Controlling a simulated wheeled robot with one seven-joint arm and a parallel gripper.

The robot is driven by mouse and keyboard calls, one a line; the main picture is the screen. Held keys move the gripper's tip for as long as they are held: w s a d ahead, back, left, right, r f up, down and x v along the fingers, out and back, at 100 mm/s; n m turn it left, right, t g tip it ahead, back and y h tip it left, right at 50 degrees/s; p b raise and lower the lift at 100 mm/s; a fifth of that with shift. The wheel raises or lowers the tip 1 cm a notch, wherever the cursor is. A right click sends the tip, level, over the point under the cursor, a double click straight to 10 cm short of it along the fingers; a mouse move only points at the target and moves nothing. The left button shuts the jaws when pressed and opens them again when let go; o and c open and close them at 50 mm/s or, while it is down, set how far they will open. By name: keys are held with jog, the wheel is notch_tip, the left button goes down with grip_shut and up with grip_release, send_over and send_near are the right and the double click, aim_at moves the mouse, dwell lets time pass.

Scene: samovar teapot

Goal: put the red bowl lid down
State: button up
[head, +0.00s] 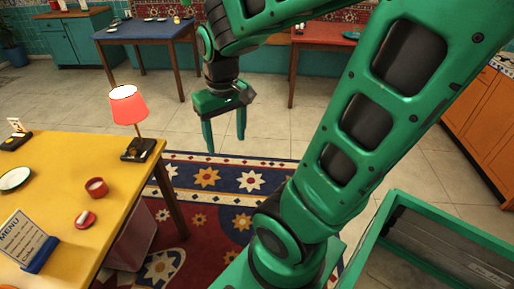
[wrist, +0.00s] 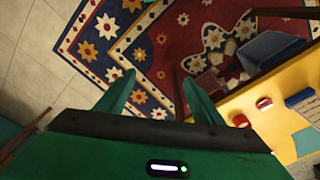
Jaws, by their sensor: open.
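The red bowl lid (head: 85,219) lies on the yellow table (head: 60,165), on the near side of a small red bowl (head: 96,186). The lid is apart from the bowl, which looks open at the top. In the wrist view, the lid (wrist: 264,103) and the bowl (wrist: 241,120) show at the right on the yellow tabletop. My gripper (head: 226,142) is open and empty. It hangs in the air over the floor, to the right of the table and well away from the lid. Its two fingers (wrist: 157,85) point toward the patterned rug in the wrist view.
A lamp with a red shade (head: 129,105) stands at the table's right corner. A menu stand (head: 28,240) and a white plate (head: 15,179) are also on the table. A blue table (head: 147,30) and a red table (head: 325,34) stand farther back. A patterned rug (head: 205,185) covers the floor.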

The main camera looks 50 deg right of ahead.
jog(key=s+d+m+g, duration=0.1)
jog(key=s+d+m, duration=0.1)
jog(key=s, duration=0.8)
jog(key=shift+s+d+m+y, duration=0.3)
jog(key=shift+s+m+y, duration=0.1)
jog(key=shift+m, duration=0.2)
